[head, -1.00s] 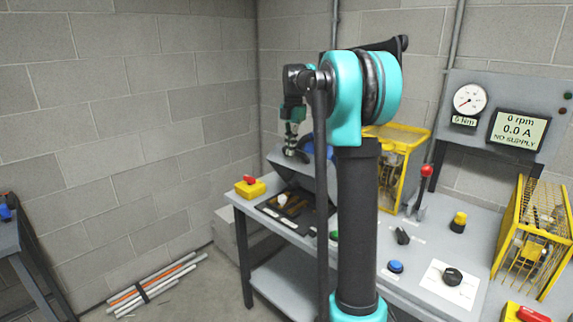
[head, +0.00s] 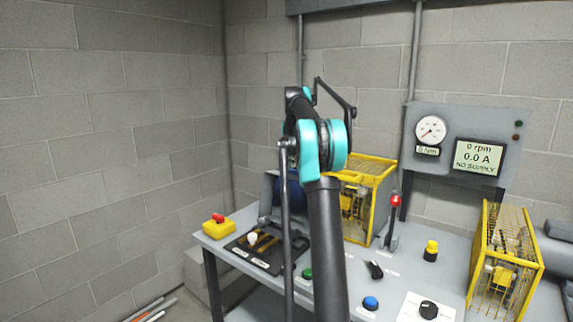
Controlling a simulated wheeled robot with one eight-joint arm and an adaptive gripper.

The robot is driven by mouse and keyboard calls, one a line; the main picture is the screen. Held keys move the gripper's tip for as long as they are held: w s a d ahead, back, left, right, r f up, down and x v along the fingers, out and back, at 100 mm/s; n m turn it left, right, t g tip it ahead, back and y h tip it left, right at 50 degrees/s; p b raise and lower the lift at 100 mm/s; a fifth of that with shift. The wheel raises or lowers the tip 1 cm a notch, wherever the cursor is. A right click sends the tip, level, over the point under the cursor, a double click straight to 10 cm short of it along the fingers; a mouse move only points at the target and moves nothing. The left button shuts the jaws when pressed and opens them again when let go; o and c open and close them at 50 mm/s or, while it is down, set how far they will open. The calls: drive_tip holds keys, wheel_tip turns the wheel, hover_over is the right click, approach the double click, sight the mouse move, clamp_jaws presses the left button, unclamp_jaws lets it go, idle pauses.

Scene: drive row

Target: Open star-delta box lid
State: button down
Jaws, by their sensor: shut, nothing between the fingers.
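The star-delta box (head: 238,252) sits on the left part of the grey bench, a dark, shallow box with brass-coloured strips and a white knob showing inside. Its grey lid (head: 269,192) stands raised at the back edge, so the box is open. My arm's rod and links cross in front of the lid's right side and hide part of it. My gripper is not visible in the head view; the arm's far end is behind its own links.
A red-and-yellow stop button (head: 218,227) sits left of the box. A yellow mesh cage (head: 362,205), a red-tipped lever (head: 393,222) and another yellow cage (head: 503,255) stand to the right. A gauge and display panel (head: 470,120) is behind. A block wall closes the back.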

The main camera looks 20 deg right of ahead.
drive_tip(key=shift+w+d, duration=0.2)
drive_tip(key=shift+d, duration=0.1)
idle(0.4)
